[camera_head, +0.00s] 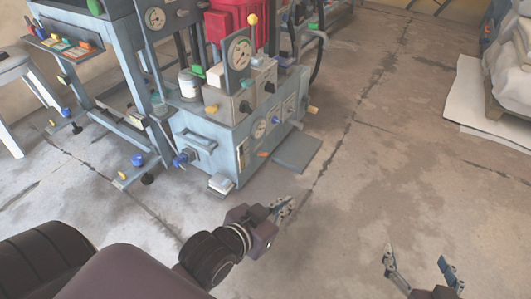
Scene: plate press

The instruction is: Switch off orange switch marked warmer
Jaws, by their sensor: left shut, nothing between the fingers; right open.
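A sloped control panel (62,47) juts out at the upper left of the blue-grey press frame. It carries several small coloured controls, including an orange one (85,45) at its right end. Another small orange part (262,154) shows low on the front of the blue-grey cabinet (240,130). No label is readable, so I cannot tell which one is marked warmer. My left gripper (281,207) is shut and empty, in front of the cabinet and apart from it. My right gripper (420,262) is open and empty at the lower right, over bare floor.
A gauge (239,54) and a yellow-topped lever (252,20) rise above the cabinet. A grey plate (297,152) lies by its base. A white stool (17,75) stands at far left, and a wrapped load on a pallet (510,90) at right. The concrete floor between is clear.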

